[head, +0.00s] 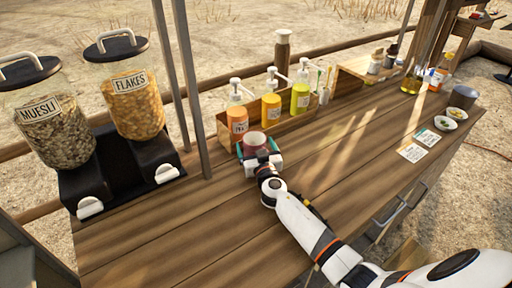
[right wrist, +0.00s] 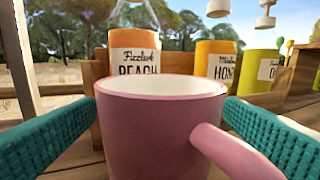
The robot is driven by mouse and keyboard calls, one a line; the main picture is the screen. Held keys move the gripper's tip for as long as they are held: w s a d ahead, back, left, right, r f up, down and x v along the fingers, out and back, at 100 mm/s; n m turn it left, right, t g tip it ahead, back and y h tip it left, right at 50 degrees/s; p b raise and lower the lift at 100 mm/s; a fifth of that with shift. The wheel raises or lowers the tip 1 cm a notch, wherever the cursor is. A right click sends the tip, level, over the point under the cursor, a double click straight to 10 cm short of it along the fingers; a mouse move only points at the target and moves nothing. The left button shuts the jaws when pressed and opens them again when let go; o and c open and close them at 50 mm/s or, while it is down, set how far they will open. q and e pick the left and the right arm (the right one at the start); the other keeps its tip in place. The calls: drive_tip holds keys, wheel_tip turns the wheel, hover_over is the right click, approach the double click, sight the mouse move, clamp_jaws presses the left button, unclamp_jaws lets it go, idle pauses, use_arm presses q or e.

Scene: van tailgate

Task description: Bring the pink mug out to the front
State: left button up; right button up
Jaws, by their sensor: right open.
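The pink mug (head: 256,142) stands upright on the wooden counter, in front of the wooden box of pump bottles. In the right wrist view the pink mug (right wrist: 155,130) fills the middle, its handle pointing toward the lower right. My right gripper (head: 261,153) is open, with one teal finger on each side of the mug. In the right wrist view the fingers of my right gripper (right wrist: 160,125) flank the mug; whether they touch it I cannot tell. The gripper hides the mug's lower part in the head view. My left gripper is not in view.
The wooden box (head: 285,125) with several pump bottles stands right behind the mug. A metal post (head: 190,90) and the cereal dispenser (head: 120,165) are to the left. Two cards (head: 412,152) and small bowls (head: 445,123) lie at the right. The counter's front stretch (head: 190,235) is clear.

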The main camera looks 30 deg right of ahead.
drive_tip(key=c, duration=1.1)
drive_tip(key=shift+s+d, duration=0.2)
drive_tip(key=shift+s, duration=1.35)
drive_tip(key=shift+s+d, duration=0.2)
drive_tip(key=shift+s, duration=1.3)
drive_tip(key=shift+s+d, duration=0.2)
drive_tip(key=shift+s, duration=1.3)
drive_tip(key=shift+s+d+f+b, duration=0.1)
drive_tip(key=shift+s+d+b, duration=0.15)
drive_tip(key=shift+s, duration=1.45)
drive_tip(key=shift+s+d+b, duration=0.1)
drive_tip(key=shift+s+d, duration=0.1)
drive_tip(key=shift+s, duration=1.45)
drive_tip(key=shift+s+d+b, duration=0.2)
drive_tip(key=shift+s+b, duration=0.05)
drive_tip(key=shift+s, duration=0.95)
drive_tip(key=shift+s+d+b, duration=0.2)
drive_tip(key=shift+s+b, duration=0.05)
drive_tip(key=shift+s, duration=0.95)
drive_tip(key=o, duration=1.1)
drive_tip(key=shift+s, duration=0.1)
